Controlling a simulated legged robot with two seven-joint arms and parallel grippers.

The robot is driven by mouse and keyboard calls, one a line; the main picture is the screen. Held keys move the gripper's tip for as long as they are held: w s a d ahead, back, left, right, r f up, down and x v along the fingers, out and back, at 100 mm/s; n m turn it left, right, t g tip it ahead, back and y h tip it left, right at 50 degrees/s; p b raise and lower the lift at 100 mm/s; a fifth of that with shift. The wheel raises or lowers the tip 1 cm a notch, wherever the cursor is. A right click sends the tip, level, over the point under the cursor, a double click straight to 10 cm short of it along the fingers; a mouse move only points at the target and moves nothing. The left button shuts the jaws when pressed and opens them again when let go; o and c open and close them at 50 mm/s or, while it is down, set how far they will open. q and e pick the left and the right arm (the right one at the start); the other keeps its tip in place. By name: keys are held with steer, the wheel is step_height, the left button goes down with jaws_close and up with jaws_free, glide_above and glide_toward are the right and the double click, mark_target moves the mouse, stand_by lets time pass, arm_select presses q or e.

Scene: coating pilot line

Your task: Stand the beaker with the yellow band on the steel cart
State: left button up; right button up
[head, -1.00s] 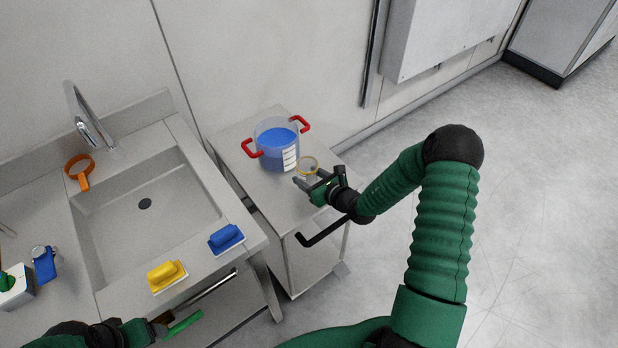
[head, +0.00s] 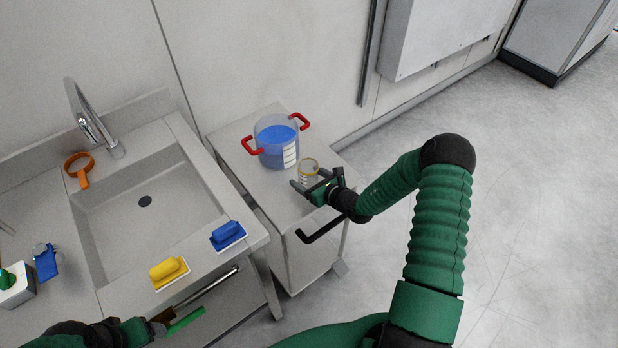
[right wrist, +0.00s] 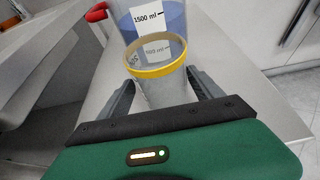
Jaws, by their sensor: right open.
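The beaker with the yellow band (head: 308,169) is clear and stands upright on the steel cart (head: 237,150), near its front right part. My right gripper (head: 313,181) is open around the beaker, low over the cart top. In the right wrist view the beaker (right wrist: 160,88) is between the two spread fingers, with a gap visible beside it; its base is hidden by the gripper body. My left gripper (head: 164,324) is at the bottom left beside a green bar (head: 186,321); whether it holds the bar is unclear.
A large clear pot (head: 277,145) with blue liquid and red handles stands on the cart just behind the beaker. A black handle (head: 322,230) sticks out from the cart's front. Left is a sink counter with a yellow brush (head: 169,270) and blue brush (head: 228,234).

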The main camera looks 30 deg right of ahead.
steer(key=v, duration=1.2)
steer(key=shift+d, duration=0.1)
steer(key=shift+s+f, duration=0.1)
steer(key=shift+s, duration=0.05)
